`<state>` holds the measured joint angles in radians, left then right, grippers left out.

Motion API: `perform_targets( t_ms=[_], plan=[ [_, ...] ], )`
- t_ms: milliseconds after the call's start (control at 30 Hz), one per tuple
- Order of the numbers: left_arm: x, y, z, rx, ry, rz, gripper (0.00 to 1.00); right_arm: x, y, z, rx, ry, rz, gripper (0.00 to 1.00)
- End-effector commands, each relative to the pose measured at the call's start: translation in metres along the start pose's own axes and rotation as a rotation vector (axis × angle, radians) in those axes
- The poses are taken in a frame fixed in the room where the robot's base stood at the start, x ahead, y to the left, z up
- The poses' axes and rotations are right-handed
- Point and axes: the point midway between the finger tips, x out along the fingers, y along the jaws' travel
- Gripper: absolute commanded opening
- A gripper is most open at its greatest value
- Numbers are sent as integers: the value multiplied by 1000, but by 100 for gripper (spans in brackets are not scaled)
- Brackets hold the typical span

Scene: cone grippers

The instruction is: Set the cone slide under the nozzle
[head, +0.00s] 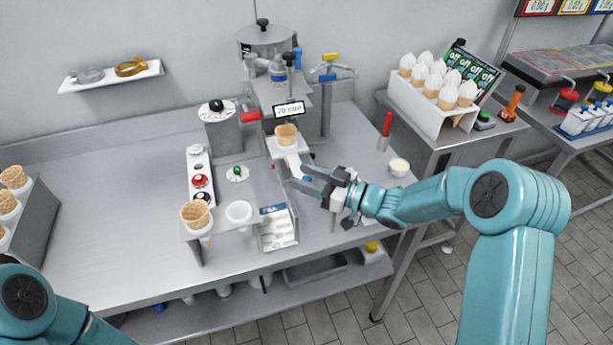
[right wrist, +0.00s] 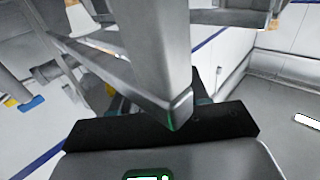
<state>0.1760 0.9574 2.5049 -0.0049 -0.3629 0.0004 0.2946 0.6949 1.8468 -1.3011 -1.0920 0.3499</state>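The cone slide (head: 276,150) is a small white plate at the front of the grey dispensing machine (head: 278,96), carrying an upright waffle cone (head: 286,134). The cone is in front of and below the machine's labelled front; the nozzle itself I cannot make out. My right gripper (head: 293,166) is at the slide's near side, its fingers apart on either side of the white handle strip. Whether they press on it I cannot tell. The right wrist view shows a close grey bar (right wrist: 165,60) and no clear grip. My left arm shows at the bottom left; its gripper is out of view.
A cone stand (head: 219,229) with one cone and a white cup stands at the counter's front. The left counter is mostly clear.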

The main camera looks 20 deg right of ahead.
Motion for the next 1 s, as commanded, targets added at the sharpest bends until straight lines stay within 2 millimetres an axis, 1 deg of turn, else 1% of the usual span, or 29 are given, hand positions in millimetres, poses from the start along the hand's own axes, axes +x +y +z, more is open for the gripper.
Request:
perform_targets(
  t_ms=[133,233,267,367,600,700,833,1000],
  plan=[
    [2,-1,0,0,0,0,43,-4,0,2,0,-1,0,44],
    [5,-2,0,0,0,0,43,-18,1,2,0,-2,2,44],
    [7,-2,0,0,0,0,43,-23,1,3,0,-2,3,44],
    [12,-4,0,0,0,0,43,-48,1,3,-1,-2,5,44],
    [23,-8,0,0,0,0,43,-113,0,3,-1,-2,5,44],
    [25,-9,-1,0,0,0,43,-134,0,2,0,-1,5,44],
    [27,-10,-1,0,0,0,43,-153,0,1,-1,-1,3,44],
    [28,-10,-1,0,0,0,43,-164,-1,0,0,0,0,44]
  ],
)
